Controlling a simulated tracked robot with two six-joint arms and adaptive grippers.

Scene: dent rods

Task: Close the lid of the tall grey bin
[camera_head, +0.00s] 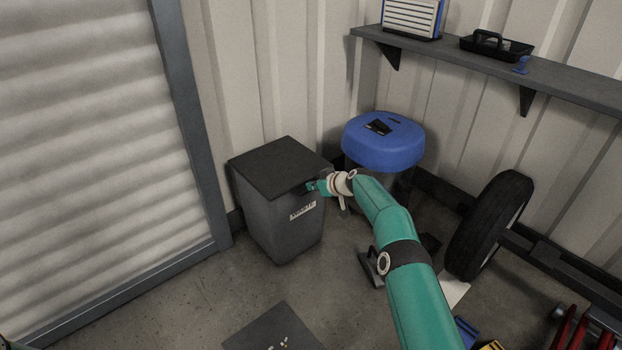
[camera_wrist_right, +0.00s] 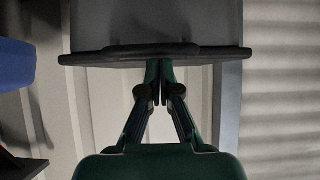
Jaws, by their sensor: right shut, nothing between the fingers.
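The tall grey bin (camera_head: 278,225) stands in the corner beside the roller door. Its dark lid (camera_head: 278,165) lies across the top and looks level with the rim; the gripper hides part of the front right edge. My right gripper (camera_head: 311,187) is at that edge, its fingers shut and empty. In the right wrist view the lid's dark edge (camera_wrist_right: 100,57) runs across the picture, and the fingertips of the right gripper (camera_wrist_right: 160,66) meet or nearly meet it; I cannot tell if they touch. My left gripper is not in view.
A blue-topped drum (camera_head: 385,140) stands close to the right of the bin. A wheel (camera_head: 488,225) is farther right, and a wall shelf (camera_head: 470,60) is above. A dark mat (camera_head: 270,330) with small pale pieces lies in front. The floor left of it is clear.

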